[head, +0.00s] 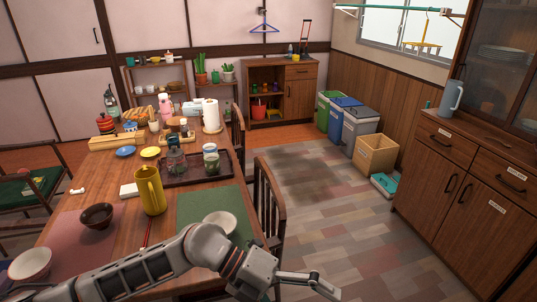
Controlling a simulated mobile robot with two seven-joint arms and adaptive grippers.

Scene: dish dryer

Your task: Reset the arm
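My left arm crosses the bottom of the head view from the left, over the near end of the table. Its gripper (322,287) hangs past the table's right edge, above the floor, at the bottom of the picture. One finger linkage shows, pointing right and down; the other finger is hidden or cut off, so its opening is unclear. I see nothing held in the visible part. My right gripper is not in view.
The wooden table (122,222) holds a white bowl (220,221) close behind my arm, a yellow pitcher (151,192), a dark bowl (97,215) and a tray (222,172). A chair (268,205) stands at its right side. Open floor (335,225) lies between table and right cabinet (465,195).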

